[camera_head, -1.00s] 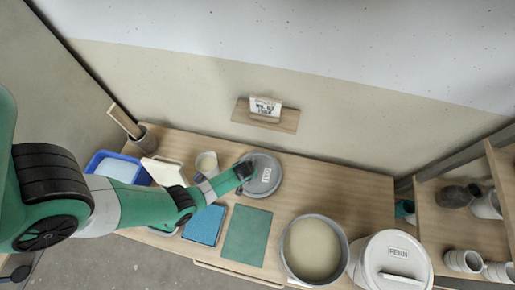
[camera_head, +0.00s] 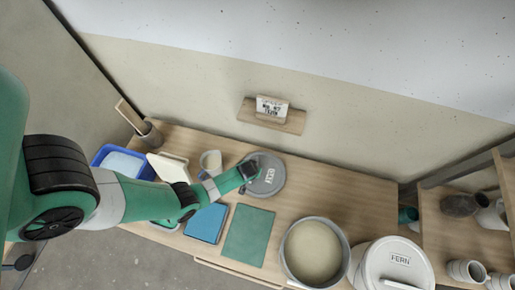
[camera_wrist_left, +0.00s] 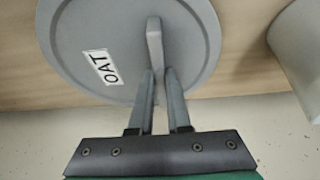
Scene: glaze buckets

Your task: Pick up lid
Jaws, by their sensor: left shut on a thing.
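A round grey lid (camera_head: 266,188) with a white label lies at the back of the wooden table in the head view. In the left wrist view the lid (camera_wrist_left: 75,40) shows its label reading OAT and an upright handle (camera_wrist_left: 154,42) in its middle. My left gripper (camera_wrist_left: 157,75) is shut on this handle; in the head view the gripper (camera_head: 249,170) is at the lid's left part. I cannot tell whether the lid is clear of the table. My right gripper is not in view.
An open bucket (camera_head: 285,262) of cream glaze and a white lidded bucket (camera_head: 400,275) labelled FERN stand at the front right. A green mat (camera_head: 248,234), a blue mat (camera_head: 206,223), a cup (camera_head: 211,160) and a blue tub (camera_head: 98,158) are nearby. Bare table (camera_head: 350,195) lies right of the lid.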

